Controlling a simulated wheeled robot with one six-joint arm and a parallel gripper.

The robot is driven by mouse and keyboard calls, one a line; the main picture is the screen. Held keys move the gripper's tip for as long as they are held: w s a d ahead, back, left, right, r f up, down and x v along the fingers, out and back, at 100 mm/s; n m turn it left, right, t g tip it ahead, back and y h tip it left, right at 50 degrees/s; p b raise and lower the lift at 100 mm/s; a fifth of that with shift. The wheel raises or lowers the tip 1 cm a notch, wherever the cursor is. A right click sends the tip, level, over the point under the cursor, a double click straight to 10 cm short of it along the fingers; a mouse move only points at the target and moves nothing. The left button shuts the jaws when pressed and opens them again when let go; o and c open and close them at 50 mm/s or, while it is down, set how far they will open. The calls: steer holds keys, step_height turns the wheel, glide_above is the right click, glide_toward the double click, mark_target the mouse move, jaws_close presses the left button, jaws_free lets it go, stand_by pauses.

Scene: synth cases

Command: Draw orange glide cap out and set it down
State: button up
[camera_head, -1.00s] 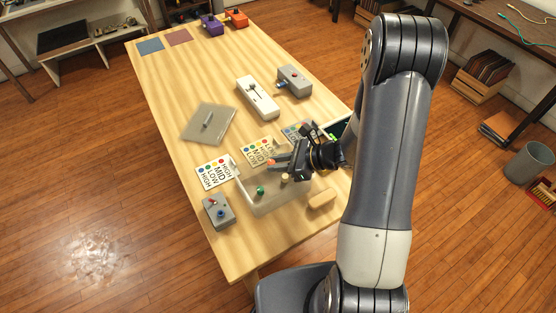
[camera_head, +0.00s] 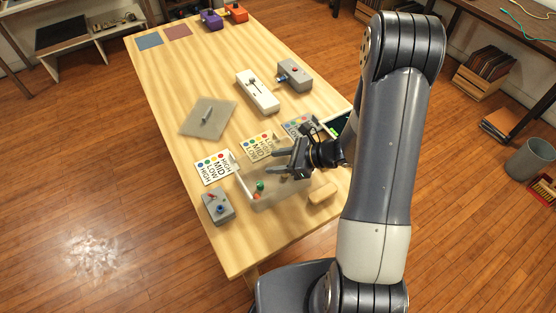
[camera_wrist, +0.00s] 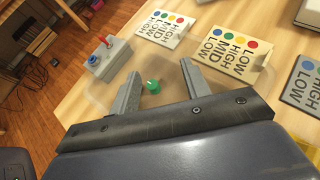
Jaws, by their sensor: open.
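A pale, see-through box (camera_head: 285,199) with a light edge stands near the table's front. A small green cap (camera_head: 260,186) is at its left part. A small orange piece (camera_head: 257,195), likely the orange glide cap, shows just below the green cap; it is too small to tell how it sits. My gripper (camera_head: 271,166) is open over the box, its fingers pointing left. In the wrist view the green cap (camera_wrist: 152,87) shows between the spread fingers (camera_wrist: 160,66), and I cannot make out the orange piece there.
A grey button box (camera_head: 217,207) stands left of the pale box. Printed cards (camera_head: 213,168) lie behind it. A tan block (camera_head: 322,193) is at the right near the table edge. A grey plate (camera_head: 190,122) lies farther back, with bare wood around it.

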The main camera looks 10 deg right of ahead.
steer(key=v, duration=1.1)
steer(key=shift+a+b, duration=0.1)
steer(key=shift+b, duration=0.2)
steer(key=x, duration=1.1)
steer(key=shift+r+p, duration=1.6)
steer(key=shift+r, duration=0.45)
steer(key=shift+f, duration=0.1)
